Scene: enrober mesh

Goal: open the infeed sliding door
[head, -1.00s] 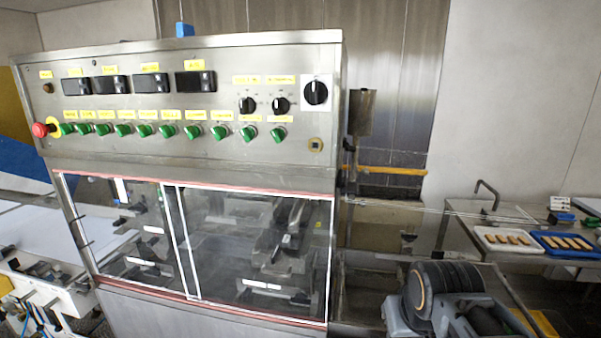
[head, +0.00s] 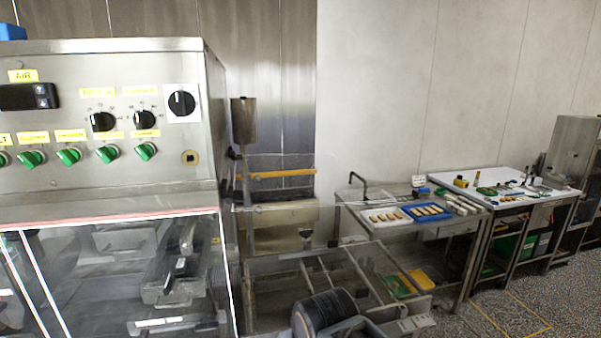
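The enrober's clear sliding door panel (head: 125,270), with white-edged frame lines and a red strip along its top, is at the lower left of the head view. It looks shut, with machine parts visible behind it. Its left part is cut off by the picture edge, so I cannot tell which panel is the infeed one. A dark ribbed part of my own arm (head: 325,312) shows at the bottom centre. My gripper is not in view.
The control panel (head: 100,125) with green knobs sits above the door. Right of the machine is an open metal frame (head: 345,275). Beyond it stand a steel table (head: 455,228) with trays of bars and a white-topped workbench (head: 500,190). Speckled floor is free at the lower right.

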